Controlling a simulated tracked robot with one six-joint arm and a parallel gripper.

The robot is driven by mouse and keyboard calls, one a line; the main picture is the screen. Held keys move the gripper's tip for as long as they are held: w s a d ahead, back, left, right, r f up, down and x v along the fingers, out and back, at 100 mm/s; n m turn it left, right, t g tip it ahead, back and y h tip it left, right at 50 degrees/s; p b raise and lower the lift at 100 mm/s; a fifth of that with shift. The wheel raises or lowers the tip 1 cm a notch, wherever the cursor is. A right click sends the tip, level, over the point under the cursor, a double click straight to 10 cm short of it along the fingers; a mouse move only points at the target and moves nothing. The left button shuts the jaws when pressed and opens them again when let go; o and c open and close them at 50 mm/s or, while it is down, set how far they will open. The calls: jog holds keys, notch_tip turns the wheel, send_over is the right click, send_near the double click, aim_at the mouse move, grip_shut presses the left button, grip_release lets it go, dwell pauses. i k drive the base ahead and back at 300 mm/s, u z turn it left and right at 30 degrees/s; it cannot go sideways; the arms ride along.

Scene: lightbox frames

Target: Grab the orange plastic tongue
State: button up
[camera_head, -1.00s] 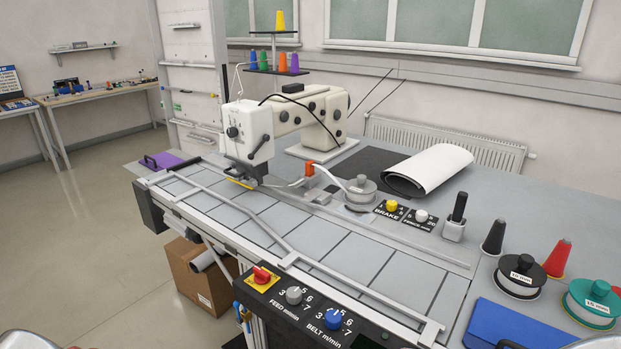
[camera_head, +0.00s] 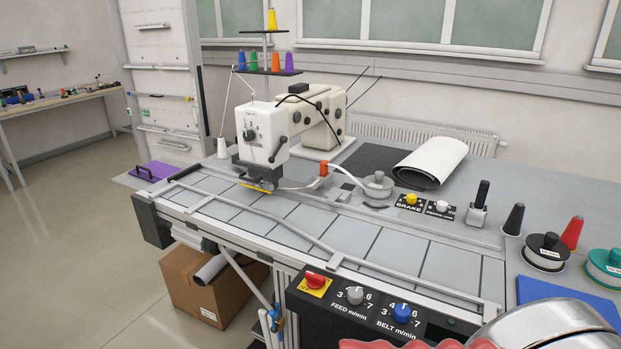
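A small orange piece (camera_head: 323,169), which looks like the plastic tongue, stands on the table right of the sewing machine's head (camera_head: 262,133). A white strip runs from it to the grey reel (camera_head: 377,188) on its right. A silver rounded part of my arm is at the bottom right, with a ribbed pinkish-red edge beside it (camera_head: 420,344) that may be part of my gripper. The fingertips are cut off by the frame, so their opening cannot be seen. This part is in the near foreground, far from the orange piece, and nothing touches that piece.
A long metal rail (camera_head: 265,217) crosses the table in front. The knob panel (camera_head: 375,308) is at the front edge. Brake knobs (camera_head: 411,199), a grey-black lever (camera_head: 480,205), cones and reels (camera_head: 545,250) stand at the right. A white roll (camera_head: 432,160) lies behind.

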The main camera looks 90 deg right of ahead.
aim_at(323, 168)
jog(key=u, duration=0.05)
jog(key=i, duration=1.35)
jog(key=z, duration=3.05)
jog(key=i, duration=0.3)
jog(key=z, duration=0.05)
